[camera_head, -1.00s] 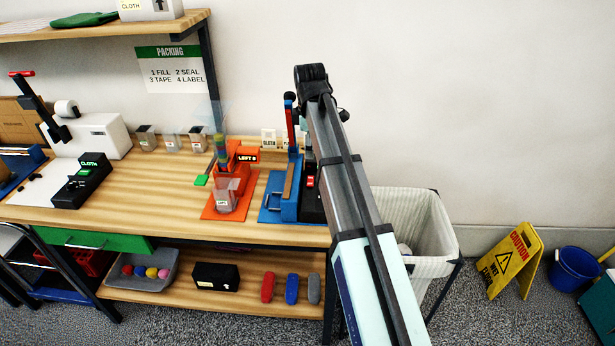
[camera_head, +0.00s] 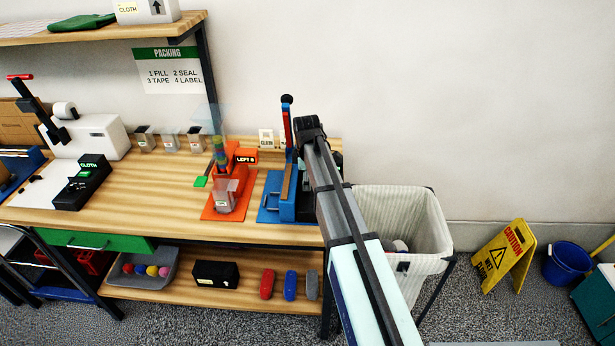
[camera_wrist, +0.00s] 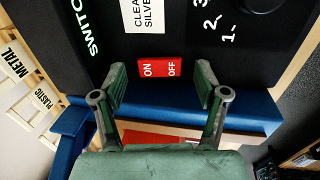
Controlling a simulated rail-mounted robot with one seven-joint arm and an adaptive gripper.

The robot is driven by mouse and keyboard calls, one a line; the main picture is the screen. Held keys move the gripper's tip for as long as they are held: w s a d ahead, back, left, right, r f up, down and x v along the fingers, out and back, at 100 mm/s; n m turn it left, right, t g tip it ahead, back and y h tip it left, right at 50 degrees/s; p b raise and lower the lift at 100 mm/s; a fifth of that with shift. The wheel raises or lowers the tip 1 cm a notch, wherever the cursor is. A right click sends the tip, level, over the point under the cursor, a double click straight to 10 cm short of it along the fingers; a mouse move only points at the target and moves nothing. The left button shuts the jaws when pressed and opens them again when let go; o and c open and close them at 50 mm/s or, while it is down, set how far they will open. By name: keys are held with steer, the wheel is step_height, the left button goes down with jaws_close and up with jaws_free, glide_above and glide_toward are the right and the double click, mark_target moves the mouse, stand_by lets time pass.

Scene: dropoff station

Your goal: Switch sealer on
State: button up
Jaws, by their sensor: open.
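The sealer (camera_head: 285,206), a blue machine with an upright lever, stands at the right end of the bench in the head view. A black panel (camera_wrist: 112,50) carries a red rocker switch (camera_wrist: 160,67) marked ON and OFF in the wrist view. White lettering beginning "SWITCH" is on the panel. My gripper (camera_wrist: 161,82) is open, with one finger to the left and one to the right of the red switch. I cannot tell whether either finger touches the panel. In the head view my arm hides the gripper and the switch.
A red-orange machine (camera_head: 240,188) labelled LEFT stands just left of the sealer. Small METAL (camera_wrist: 10,60) and PLASTIC (camera_wrist: 42,101) signs are beside the panel. A white-lined bin (camera_head: 425,225) stands right of the bench.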

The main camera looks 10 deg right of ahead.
steer(key=shift+f, duration=0.15)
steer(key=shift+c, duration=0.4)
steer(key=c, duration=1.1)
steer(key=shift+w+r+g+p, duration=0.25)
steer(key=shift+w+g+p, duration=0.15)
steer(key=shift+g+p, duration=0.35)
steer(key=shift+d+g+p, duration=0.1)
steer(key=shift+g+p, duration=0.15)
steer(key=shift+p, duration=0.15)
steer(key=shift+f+g+y, duration=0.2)
steer(key=shift+g+y, duration=0.1)
steer(key=shift+g, duration=0.1)
steer(key=shift+s, duration=0.1)
